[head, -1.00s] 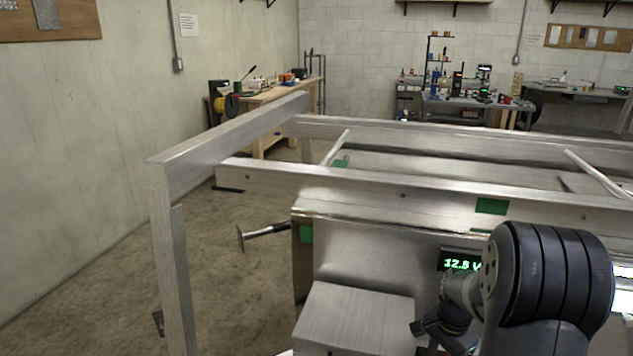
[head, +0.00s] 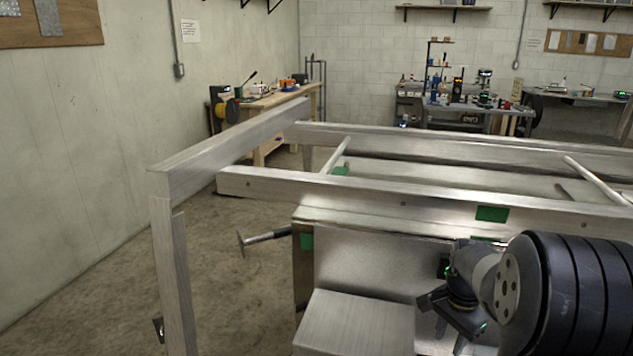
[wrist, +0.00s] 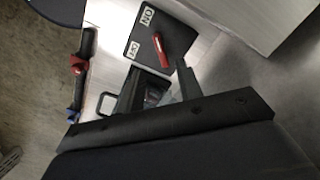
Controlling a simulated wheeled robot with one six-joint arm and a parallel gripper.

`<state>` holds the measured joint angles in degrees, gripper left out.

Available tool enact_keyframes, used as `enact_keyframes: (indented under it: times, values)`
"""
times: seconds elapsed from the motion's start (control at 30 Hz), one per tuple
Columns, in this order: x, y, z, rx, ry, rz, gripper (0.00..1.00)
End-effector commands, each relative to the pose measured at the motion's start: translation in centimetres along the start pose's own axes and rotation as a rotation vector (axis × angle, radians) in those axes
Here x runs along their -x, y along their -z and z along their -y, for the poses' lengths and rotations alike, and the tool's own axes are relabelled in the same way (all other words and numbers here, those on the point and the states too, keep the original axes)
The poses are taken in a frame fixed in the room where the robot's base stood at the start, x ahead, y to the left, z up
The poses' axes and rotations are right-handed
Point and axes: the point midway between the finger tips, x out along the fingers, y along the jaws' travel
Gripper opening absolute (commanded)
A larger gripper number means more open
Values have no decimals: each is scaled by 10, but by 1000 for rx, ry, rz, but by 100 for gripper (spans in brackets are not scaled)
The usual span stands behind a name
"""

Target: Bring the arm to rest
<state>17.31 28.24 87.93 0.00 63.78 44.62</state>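My arm is folded at the lower right of the head view, in front of the aluminium trailer frame (head: 400,205). My gripper (head: 428,302) hangs at its left end, above and to the right of a metal step-like box (head: 355,322). In the wrist view my gripper (wrist: 158,88) shows two dark fingers set apart, with nothing clearly held between them. Beyond the fingers is a black switch panel (wrist: 140,45) with ON and OFF labels and a red lever (wrist: 160,50). A green-lit display (head: 443,268) is mostly hidden behind my arm.
In the wrist view, a dark bar with red and blue parts (wrist: 78,65) lies at left. Workbenches (head: 275,100) stand at the back. The floor at left is open.

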Motion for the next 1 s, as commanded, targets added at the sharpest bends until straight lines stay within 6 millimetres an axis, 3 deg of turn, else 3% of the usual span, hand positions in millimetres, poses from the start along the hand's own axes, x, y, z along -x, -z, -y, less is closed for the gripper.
enact_keyframes:
  times: [0.1,0.2,0.63,1.0]
  values:
    - [20,0,0,0,1,-1,35]
    - [-8,-1,-1,0,-5,5,35]
    - [-95,-1,-1,1,-5,5,35]
    - [-89,0,-3,309,0,0,35]
